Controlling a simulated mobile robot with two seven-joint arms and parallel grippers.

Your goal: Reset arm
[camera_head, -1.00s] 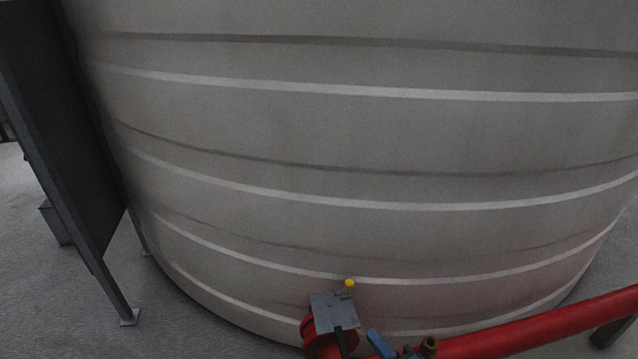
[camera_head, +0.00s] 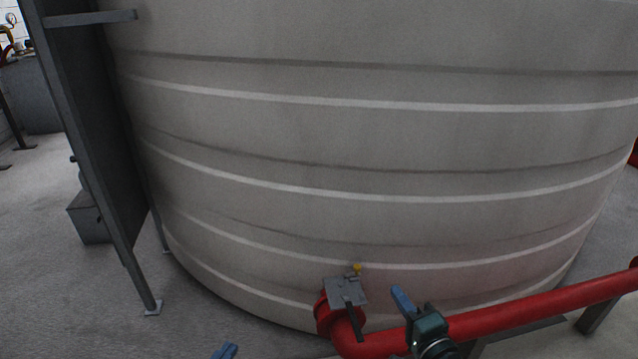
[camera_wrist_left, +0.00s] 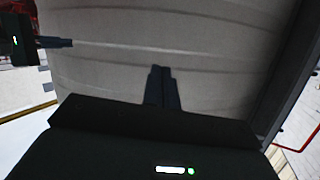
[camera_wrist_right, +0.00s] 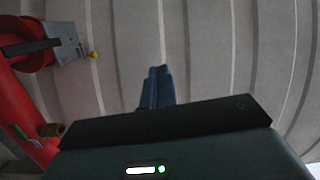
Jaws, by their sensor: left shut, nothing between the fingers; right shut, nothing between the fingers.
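My left gripper (camera_head: 225,351) shows only its blue fingertips at the bottom edge of the head view. In the left wrist view its fingers (camera_wrist_left: 162,88) are together with nothing between them, pointing toward the tank wall. My right gripper (camera_head: 403,300) is in front of the red pipe in the head view. In the right wrist view its fingers (camera_wrist_right: 157,88) are shut and empty, apart from the tank wall behind them. Part of my right gripper (camera_wrist_left: 58,43) seems to show at the left of the left wrist view.
A large grey ribbed tank (camera_head: 380,140) fills most of the view. A red pipe (camera_head: 540,306) runs along its foot, with a red flange and a grey bracket (camera_head: 345,290) with a yellow knob (camera_head: 357,269). A dark panel on posts (camera_head: 90,130) stands left. Open floor (camera_head: 40,290) lies lower left.

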